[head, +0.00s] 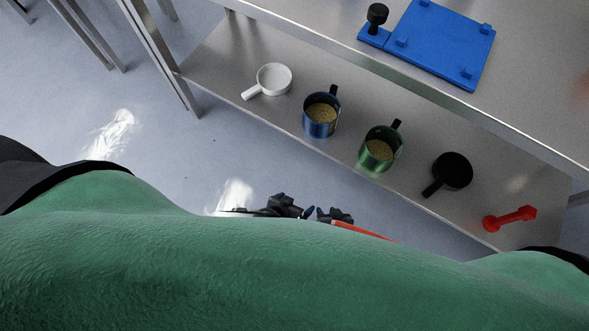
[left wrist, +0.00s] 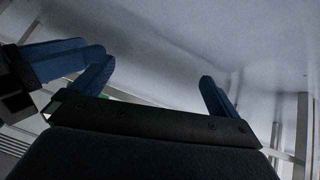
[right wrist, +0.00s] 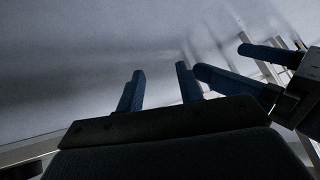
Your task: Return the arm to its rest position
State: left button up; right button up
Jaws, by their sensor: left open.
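My left gripper (left wrist: 156,72) is open and empty in the left wrist view, its two blue fingers wide apart. My right gripper (right wrist: 160,70) is open and empty in the right wrist view, with a narrower gap between its fingers. The two grippers are close to each other, and each shows at the edge of the other's wrist view. In the head view, dark gripper parts (head: 287,207) show just past my green body, in front of the lower shelf. My arms are mostly hidden there, so their pose cannot be told.
The lower shelf (head: 225,60) holds a white pan (head: 273,79), a blue mug (head: 320,118), a green mug (head: 378,152), a black pan (head: 454,170) and a red tool (head: 510,218). A blue plate (head: 445,40) lies on the metal table above. Floor (head: 150,160) at left is clear.

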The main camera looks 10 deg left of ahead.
pick_arm(q)
jog(key=shift+s+f, duration=0.1)
jog(key=shift+s, duration=0.1)
pick_arm(e)
jog(key=shift+w+r, duration=0.2)
jog(key=shift+w, duration=0.45)
pick_arm(q)
jog(key=s+a+r+g+p, duration=0.1)
jog(key=r+p, duration=0.3)
jog(key=r, duration=0.8)
jog(key=a+r+g+y+p, duration=0.1)
jog(key=a+r+p, duration=0.3)
jog(key=r, duration=0.8)
jog(key=s+a+r+g+y+p, duration=0.1)
jog(key=a+r+g+p, duration=0.2)
jog(key=r, duration=1)
jog(key=shift+s+p, duration=0.3)
jog(key=shift+p, duration=0.6)
pick_arm(e)
jog(key=s+d+r+g+h, duration=0.1)
jog(key=d+r, duration=0.3)
jog(key=r, duration=1.4)
jog(key=s+d+r+g+h, duration=0.1)
jog(key=s+d+r+g, duration=0.1)
jog(key=r, duration=1.7)
jog(key=shift+s+d+g, duration=0.2)
jog(key=shift+d+g, duration=0.7)
jog(key=shift+d, duration=0.2)
